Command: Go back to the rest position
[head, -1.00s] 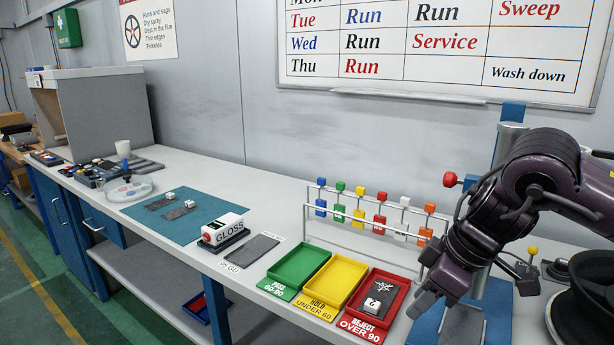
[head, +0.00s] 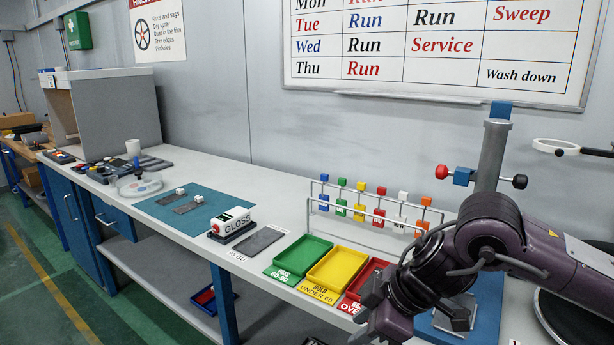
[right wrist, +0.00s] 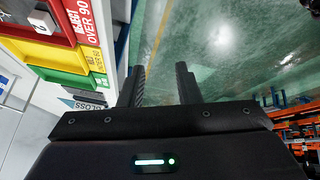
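My right arm comes in from the right in the head view. Its gripper (head: 366,312) hangs by the bench's front edge, in front of the red tray. In the right wrist view the two fingers of this gripper (right wrist: 158,82) are apart with only floor between them, so it is open and empty. My left gripper is in neither view. The red reject tray (head: 364,274) is partly hidden by my right arm. It also shows at the upper left of the right wrist view (right wrist: 59,9), with a dark and white piece inside.
The yellow tray (head: 334,270) and green tray (head: 299,259) look empty. A rack (head: 372,208) of coloured tags stands behind them. A gloss meter (head: 233,224) and a teal mat (head: 190,212) lie further left. A post (head: 491,155) rises behind my right arm. Floor in front is open.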

